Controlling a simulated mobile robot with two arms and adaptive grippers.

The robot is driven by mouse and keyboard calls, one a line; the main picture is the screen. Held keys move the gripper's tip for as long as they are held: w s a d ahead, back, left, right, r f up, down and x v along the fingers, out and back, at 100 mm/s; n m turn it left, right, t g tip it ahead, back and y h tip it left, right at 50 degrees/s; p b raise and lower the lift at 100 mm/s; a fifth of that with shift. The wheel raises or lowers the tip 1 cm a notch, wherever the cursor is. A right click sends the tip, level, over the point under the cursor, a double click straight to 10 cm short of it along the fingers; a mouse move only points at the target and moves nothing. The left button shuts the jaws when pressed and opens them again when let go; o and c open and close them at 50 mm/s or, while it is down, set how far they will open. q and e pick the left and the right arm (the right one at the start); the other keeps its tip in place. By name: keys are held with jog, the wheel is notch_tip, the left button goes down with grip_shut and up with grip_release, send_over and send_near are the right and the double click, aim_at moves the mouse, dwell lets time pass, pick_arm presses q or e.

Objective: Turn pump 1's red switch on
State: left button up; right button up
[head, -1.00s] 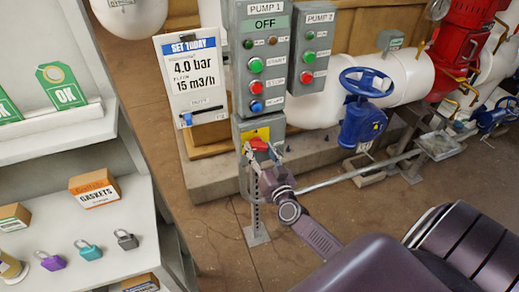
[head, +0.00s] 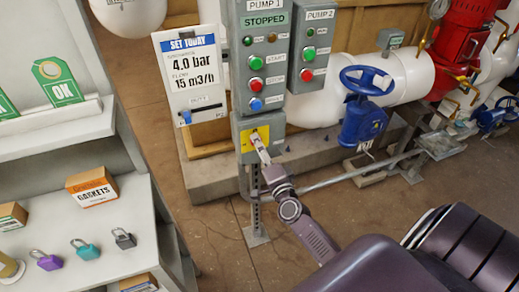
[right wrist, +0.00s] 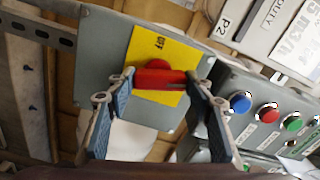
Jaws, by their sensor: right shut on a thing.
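Pump 1's red switch (right wrist: 160,78) sits on a yellow plate (right wrist: 182,55) on a small grey box, which stands below the PUMP 1 panel (head: 258,60) in the head view. My right gripper (right wrist: 161,80) is shut on the red switch, one finger at each end of its handle. In the head view my right gripper (head: 262,153) reaches the yellow plate and hides the switch. The panel's display (head: 263,19) reads STOPPED. My left gripper is not in view.
A PUMP 2 panel (head: 316,45) is beside the PUMP 1 panel. A blue valve wheel (head: 366,80) is to its right. A SET TODAY board (head: 193,75) hangs to its left. A shelf at left holds padlocks and a gaskets box (head: 93,187).

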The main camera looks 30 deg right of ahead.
jog(key=shift+f+m+b, duration=0.1)
jog(key=shift+m+b, duration=0.2)
jog(key=shift+m, duration=1.6)
jog(key=o, duration=1.2)
jog(key=shift+c, duration=0.2)
jog(key=shift+s, duration=0.1)
jog(key=v, duration=1.1)
jog(key=shift+s, duration=0.4)
